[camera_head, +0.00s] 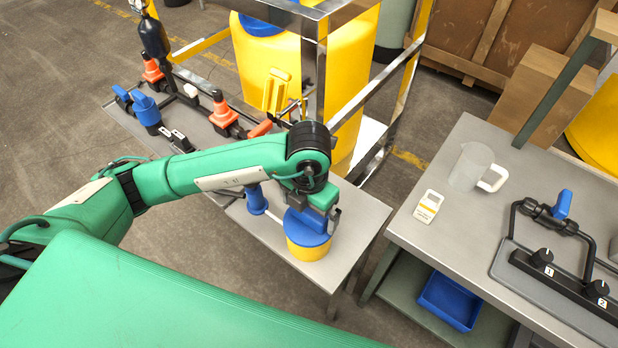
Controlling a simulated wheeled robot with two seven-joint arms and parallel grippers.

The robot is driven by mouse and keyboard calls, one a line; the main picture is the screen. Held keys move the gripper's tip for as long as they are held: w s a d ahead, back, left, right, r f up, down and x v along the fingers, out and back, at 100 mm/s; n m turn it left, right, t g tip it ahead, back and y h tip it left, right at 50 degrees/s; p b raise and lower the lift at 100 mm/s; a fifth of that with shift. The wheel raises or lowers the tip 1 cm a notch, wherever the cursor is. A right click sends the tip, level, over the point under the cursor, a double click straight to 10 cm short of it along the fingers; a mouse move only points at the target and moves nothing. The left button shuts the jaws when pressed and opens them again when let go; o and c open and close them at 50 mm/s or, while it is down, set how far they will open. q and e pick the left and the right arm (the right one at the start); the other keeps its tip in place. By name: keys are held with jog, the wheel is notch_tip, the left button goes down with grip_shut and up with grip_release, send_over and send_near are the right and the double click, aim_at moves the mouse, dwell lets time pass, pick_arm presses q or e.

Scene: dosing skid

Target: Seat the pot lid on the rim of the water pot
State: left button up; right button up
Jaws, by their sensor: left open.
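The yellow water pot (308,253) stands near the right end of the long grey bench. The blue pot lid (302,230) lies over its top and covers the opening; I cannot tell whether it is level all round the rim. My left gripper (328,219) is open, right at the lid's top. It hides part of the lid, and I cannot tell whether its fingers touch it. My right gripper is not in view.
A blue valve handle (256,200) stands just left of the pot. A metal frame (345,110) around a yellow tank rises behind. A grey table (455,215) at the right holds a clear jug (470,167) and a small white-yellow box (429,206).

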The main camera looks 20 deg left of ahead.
aim_at(309, 211)
pick_arm(q)
notch_tip(309, 211, up, 12)
jog(key=shift+r, duration=0.15)
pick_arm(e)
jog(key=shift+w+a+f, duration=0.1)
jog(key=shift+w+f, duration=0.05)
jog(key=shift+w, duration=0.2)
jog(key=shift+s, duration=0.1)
